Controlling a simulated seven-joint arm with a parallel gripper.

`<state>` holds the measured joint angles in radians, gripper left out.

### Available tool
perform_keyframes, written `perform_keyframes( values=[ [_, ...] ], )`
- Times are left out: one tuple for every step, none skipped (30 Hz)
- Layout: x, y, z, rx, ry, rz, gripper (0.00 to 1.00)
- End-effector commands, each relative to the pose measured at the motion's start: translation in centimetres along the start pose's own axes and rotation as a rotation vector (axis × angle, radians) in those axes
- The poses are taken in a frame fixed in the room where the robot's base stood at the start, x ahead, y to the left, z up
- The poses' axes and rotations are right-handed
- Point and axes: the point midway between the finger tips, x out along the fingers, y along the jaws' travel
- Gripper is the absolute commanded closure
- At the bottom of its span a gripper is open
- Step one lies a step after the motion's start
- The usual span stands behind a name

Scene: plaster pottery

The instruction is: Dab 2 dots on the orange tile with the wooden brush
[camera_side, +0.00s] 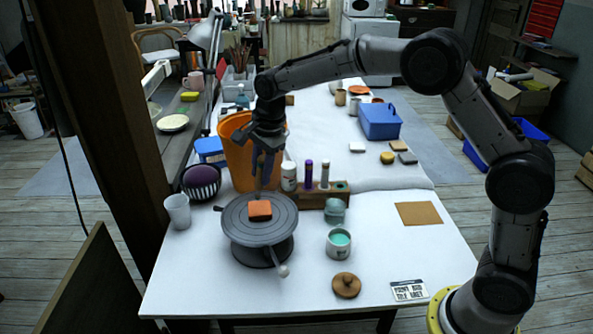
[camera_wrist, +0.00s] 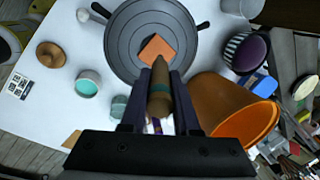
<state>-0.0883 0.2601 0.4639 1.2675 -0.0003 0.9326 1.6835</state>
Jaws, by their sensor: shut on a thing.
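The orange tile (camera_side: 260,210) lies on the grey turntable (camera_side: 240,229). In the wrist view the tile (camera_wrist: 157,48) shows just past the brush tip, and its visible surface looks plain orange. My gripper (camera_side: 264,180) is above the tile in the side view, pointing down. The brush overlaps the tile's near edge in that view. Whether its tip touches the tile is hard to tell. In the side view the fingers mostly hide the brush.
An orange bucket (camera_side: 236,155) stands close behind the turntable. A wooden holder (camera_side: 320,201) with tubes stands to the right. A cup of teal paint (camera_side: 339,245) and a wooden lid (camera_side: 346,285) sit at front right. A white cup (camera_side: 178,212) is at left.

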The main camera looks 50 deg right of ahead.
Motion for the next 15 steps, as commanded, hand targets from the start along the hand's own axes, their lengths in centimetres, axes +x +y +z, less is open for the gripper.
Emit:
perform_keyframes(
  values=[
    [0.2,0.2,0.8,-0.015,-0.004,-0.008,1.0],
    [0.3,0.3,1.1,-0.021,-0.006,-0.015,1.0],
    [0.3,0.3,1.2,-0.023,-0.008,-0.023,1.0],
    [0.3,0.3,1.2,-0.024,-0.009,-0.028,1.0],
    [0.3,0.3,1.2,-0.024,-0.009,-0.031,1.0],
    [0.4,0.3,1.2,-0.025,-0.01,-0.033,1.0],
    [0.5,0.3,1.2,-0.025,-0.01,-0.033,1.0],
    [0.5,0.3,1.2,-0.025,-0.01,-0.033,1.0],
    [0.6,0.4,1.2,-0.025,-0.009,-0.032,1.0],
    [0.7,0.4,1.2,-0.025,-0.009,-0.032,1.0],
    [0.8,0.4,1.2,-0.025,-0.009,-0.031,1.0],
    [1.0,0.5,1.2,-0.025,-0.009,-0.031,1.0],
    [1.1,0.5,1.2,-0.025,-0.009,-0.031,1.0],
    [1.2,0.5,1.2,-0.025,-0.009,-0.031,1.0],
    [1.4,0.5,1.2,-0.025,-0.009,-0.031,1.0]
  ],
)
